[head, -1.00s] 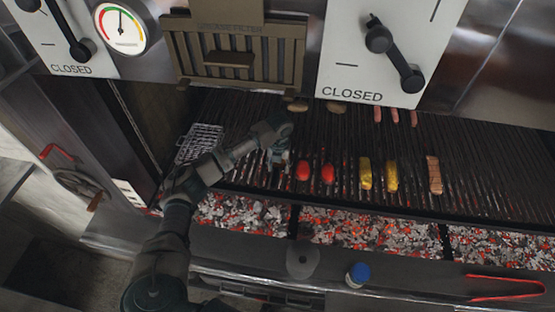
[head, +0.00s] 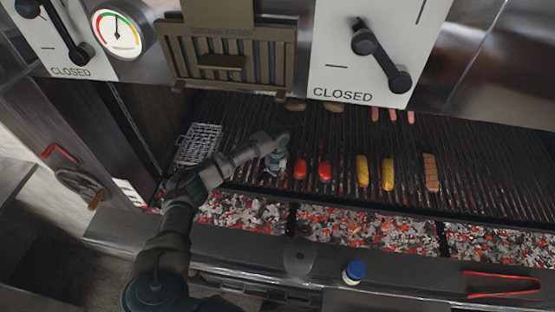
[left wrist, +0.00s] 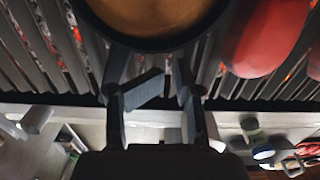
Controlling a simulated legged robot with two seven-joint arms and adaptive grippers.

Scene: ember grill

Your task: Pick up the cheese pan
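In the left wrist view the cheese pan (left wrist: 155,18) is a round, dark-rimmed pan with smooth tan-orange contents, cut off by the top edge. It sits over the grill bars, just beyond my left fingertips. My left gripper (left wrist: 150,85) has its two fingers apart, pointing at the pan's near rim. My right gripper is not in view.
Red peppers (head: 300,169) lie close to the right of my left gripper, with corn (head: 362,171) further right. A wire basket (head: 199,145) is at the left. Glowing coals (head: 352,228) lie below the front edge. Red tongs (head: 500,284) and a blue-capped jar (head: 354,272) are on the ledge.

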